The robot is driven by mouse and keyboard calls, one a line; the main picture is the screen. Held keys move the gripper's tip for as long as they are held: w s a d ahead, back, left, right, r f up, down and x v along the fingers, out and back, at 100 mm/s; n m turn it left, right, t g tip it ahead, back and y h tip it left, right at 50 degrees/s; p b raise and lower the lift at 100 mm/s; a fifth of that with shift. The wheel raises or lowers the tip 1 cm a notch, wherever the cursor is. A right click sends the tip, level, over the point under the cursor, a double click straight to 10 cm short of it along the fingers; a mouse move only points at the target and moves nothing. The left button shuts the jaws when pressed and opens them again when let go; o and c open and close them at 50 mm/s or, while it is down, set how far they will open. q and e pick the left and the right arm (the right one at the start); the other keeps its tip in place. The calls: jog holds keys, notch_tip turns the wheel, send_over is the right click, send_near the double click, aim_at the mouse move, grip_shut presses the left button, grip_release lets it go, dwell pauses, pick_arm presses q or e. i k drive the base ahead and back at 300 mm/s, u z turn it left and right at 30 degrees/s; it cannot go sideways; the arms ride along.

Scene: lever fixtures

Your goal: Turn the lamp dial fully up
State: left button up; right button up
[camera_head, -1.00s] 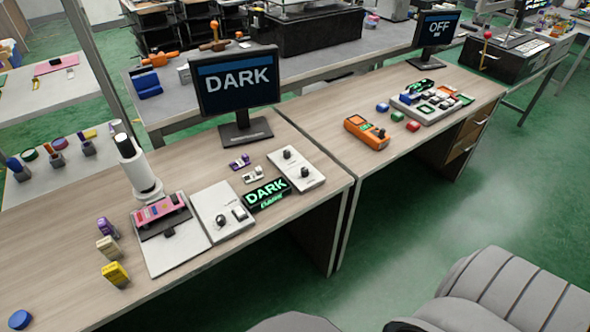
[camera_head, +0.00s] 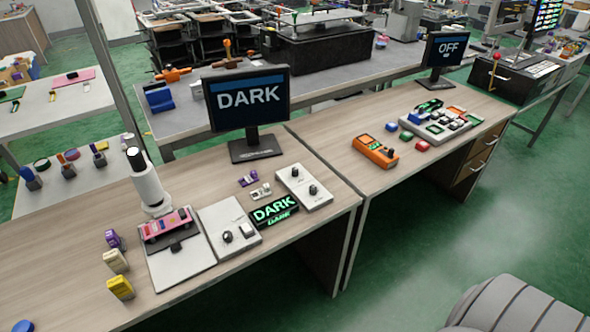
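A white panel (camera_head: 228,226) on the near desk carries one black dial (camera_head: 227,237) and a switch (camera_head: 246,230). A second white panel (camera_head: 304,187) to its right carries two dark dials, one farther back (camera_head: 294,172) and one nearer (camera_head: 313,189). A black sign (camera_head: 273,209) between the panels reads DARK in green. A monitor (camera_head: 248,98) behind them also reads DARK. I cannot tell from any label which dial belongs to the lamp. Neither of my grippers is in view.
A white microscope-like device (camera_head: 146,182) with a pink piece stands left of the panels. Small purple (camera_head: 114,239) and yellow (camera_head: 120,287) blocks stand nearby. An orange device (camera_head: 375,152) and a monitor reading OFF (camera_head: 445,48) are on the right desk.

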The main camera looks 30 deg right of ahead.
aim_at(295, 172)
jog(key=z, duration=2.8)
jog(key=i, duration=2.6)
jog(key=u, duration=2.95)
